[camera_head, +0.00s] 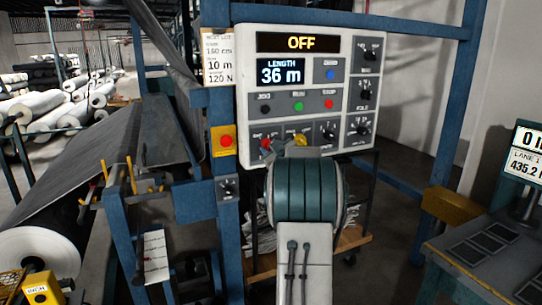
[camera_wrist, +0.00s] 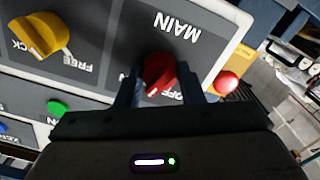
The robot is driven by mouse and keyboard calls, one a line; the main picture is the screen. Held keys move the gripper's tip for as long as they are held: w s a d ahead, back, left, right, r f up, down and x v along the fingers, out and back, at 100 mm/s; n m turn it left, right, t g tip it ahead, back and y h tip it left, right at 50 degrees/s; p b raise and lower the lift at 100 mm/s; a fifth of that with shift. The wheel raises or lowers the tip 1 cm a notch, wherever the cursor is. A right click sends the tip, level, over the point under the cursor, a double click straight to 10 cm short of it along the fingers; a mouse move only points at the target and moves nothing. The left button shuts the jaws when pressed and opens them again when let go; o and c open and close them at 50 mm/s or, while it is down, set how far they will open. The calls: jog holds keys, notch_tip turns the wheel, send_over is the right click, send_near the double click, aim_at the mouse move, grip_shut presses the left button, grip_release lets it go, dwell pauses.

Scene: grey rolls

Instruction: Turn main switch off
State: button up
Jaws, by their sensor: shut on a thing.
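The control panel (camera_head: 242,95) is light grey and stands upright in front of me, with its top display (camera_head: 300,42) reading OFF. The red main switch knob (camera_head: 265,144) is at its lower left. In the wrist view the red knob (camera_wrist: 158,72) sits under the label MAIN, with the OFF lettering beside it partly covered. My gripper (camera_wrist: 168,88) is at the panel with its two dark fingers on either side of the red knob, shut on it. In the head view my arm hides part of the panel's lower edge.
A yellow knob (camera_wrist: 40,35) is beside the main switch, and a green button (camera_wrist: 58,107) is nearby. A red button on a yellow box (camera_head: 227,141) is on the blue post left of the panel. A desk (camera_head: 480,262) with a screen stands at the right.

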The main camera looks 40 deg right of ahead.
jog(key=n+b, duration=0.8)
jog(key=n, duration=0.4)
jog(key=shift+n, duration=0.3)
dwell(0.4)
jog(key=o, duration=1)
jog(key=shift+r, duration=0.1)
jog(key=b+v, duration=0.1)
jog(key=v, duration=1.2)
jog(key=shift+s+b, duration=0.3)
jog(key=shift+s, duration=0.15)
